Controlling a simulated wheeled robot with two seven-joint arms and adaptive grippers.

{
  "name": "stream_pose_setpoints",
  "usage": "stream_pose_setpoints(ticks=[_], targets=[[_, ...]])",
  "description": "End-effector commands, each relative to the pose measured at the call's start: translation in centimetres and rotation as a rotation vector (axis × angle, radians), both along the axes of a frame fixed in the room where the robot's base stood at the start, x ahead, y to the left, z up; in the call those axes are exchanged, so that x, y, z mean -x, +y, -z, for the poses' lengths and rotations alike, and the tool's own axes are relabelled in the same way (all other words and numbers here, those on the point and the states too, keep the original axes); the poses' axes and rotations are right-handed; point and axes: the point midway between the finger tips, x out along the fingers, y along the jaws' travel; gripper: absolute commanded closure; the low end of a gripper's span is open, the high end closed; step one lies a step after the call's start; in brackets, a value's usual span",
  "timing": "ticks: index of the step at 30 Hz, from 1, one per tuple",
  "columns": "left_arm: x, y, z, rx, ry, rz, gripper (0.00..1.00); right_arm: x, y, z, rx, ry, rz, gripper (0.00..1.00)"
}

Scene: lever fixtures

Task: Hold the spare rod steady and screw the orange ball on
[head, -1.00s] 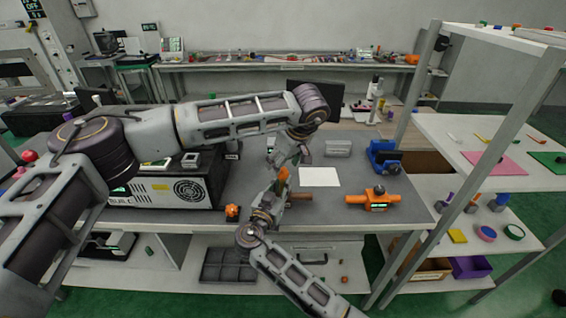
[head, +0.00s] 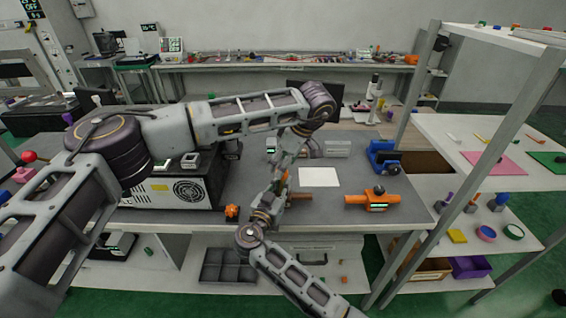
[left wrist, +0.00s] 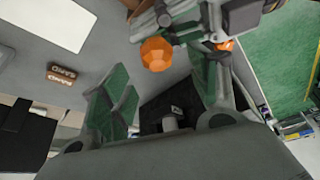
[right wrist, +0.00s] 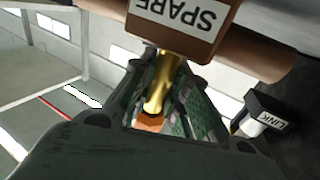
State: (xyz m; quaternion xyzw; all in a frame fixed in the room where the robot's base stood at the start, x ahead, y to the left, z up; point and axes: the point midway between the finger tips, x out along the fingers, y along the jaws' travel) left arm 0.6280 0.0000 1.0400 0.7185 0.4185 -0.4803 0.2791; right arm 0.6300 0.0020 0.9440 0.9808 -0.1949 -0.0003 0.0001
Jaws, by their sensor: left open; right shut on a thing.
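My right gripper (head: 272,200) is shut on the gold spare rod (right wrist: 160,82), which shows between its fingers in the right wrist view. A brown block marked SPARE (right wrist: 185,18) is at one end of the rod. In the left wrist view the orange ball (left wrist: 156,54) is beside the right gripper, beyond my left gripper's fingertips. My left gripper (left wrist: 160,100) is open and empty, with spread green-padded fingers. In the head view it is above the right gripper.
An orange fixture with a black knob (head: 380,192) stands on the right of the grey table, with a blue fixture (head: 383,157) behind it. A white sheet (head: 319,177) lies mid-table. A small orange object (head: 232,211) is near the front edge. A black-and-white box (head: 175,190) stands at left.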

Motion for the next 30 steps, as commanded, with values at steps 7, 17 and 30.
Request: stream_pose_setpoints(ticks=[7,17,30], targets=[[0.0,0.0,0.4,-0.001,0.001,0.001,0.39,0.0,0.0,-0.1,-0.001,-0.001,0.0,1.0],[0.0,0.0,1.4,0.001,0.001,0.001,0.39,0.0,0.0,-0.1,-0.001,-0.001,0.0,1.0],[0.0,0.0,2.7,0.0,0.0,0.001,0.39,0.0,0.0,-0.1,-0.001,-0.001,0.0,1.0]])
